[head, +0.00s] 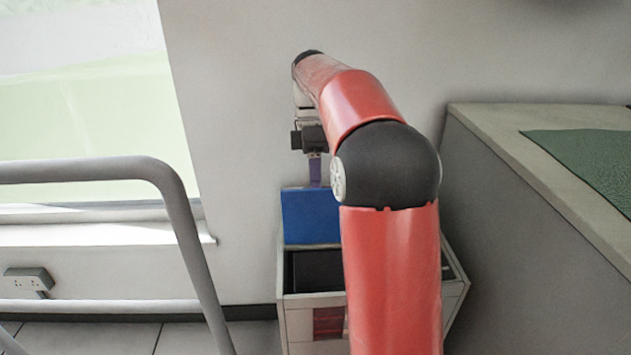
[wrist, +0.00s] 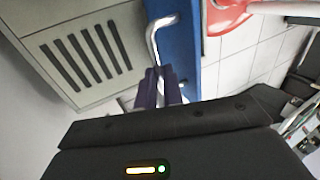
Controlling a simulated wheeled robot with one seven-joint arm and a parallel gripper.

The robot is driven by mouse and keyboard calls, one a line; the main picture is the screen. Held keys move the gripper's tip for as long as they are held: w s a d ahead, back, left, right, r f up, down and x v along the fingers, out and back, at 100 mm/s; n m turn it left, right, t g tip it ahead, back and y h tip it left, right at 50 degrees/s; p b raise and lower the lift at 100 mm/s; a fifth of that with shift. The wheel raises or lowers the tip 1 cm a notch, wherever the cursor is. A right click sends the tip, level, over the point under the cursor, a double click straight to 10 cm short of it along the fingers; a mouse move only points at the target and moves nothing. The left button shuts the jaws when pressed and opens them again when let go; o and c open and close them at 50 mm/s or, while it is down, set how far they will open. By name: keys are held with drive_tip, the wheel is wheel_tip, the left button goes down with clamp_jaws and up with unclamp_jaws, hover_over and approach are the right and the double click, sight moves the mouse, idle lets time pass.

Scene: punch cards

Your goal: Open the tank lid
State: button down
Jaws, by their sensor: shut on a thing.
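The tank (head: 298,330) is a pale box standing against the wall in the head view, partly hidden behind my arm. Its blue lid (head: 309,218) stands raised at the back, and the dark inside of the tank shows in front of it. My gripper (head: 315,172) is at the top of the lid. In the wrist view, my purple fingers (wrist: 160,82) are shut on the bent metal handle (wrist: 153,36) of the blue lid (wrist: 181,40).
A grey metal rail (head: 185,235) stands at the left, near the window. A counter (head: 500,135) with a green mat (head: 590,160) stands at the right of the tank. A pale panel with dark slots (wrist: 80,60) shows in the wrist view.

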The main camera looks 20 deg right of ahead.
drive_tip(key=shift+w+d+f+g, duration=0.15)
drive_tip(key=shift+w+f+g, duration=0.15)
drive_tip(key=shift+f+g, duration=0.15)
drive_tip(key=c, duration=1.5)
unclamp_jaws()
drive_tip(key=shift+c, duration=0.2)
drive_tip(key=shift+r, duration=0.15)
drive_tip(key=shift+r, duration=0.1)
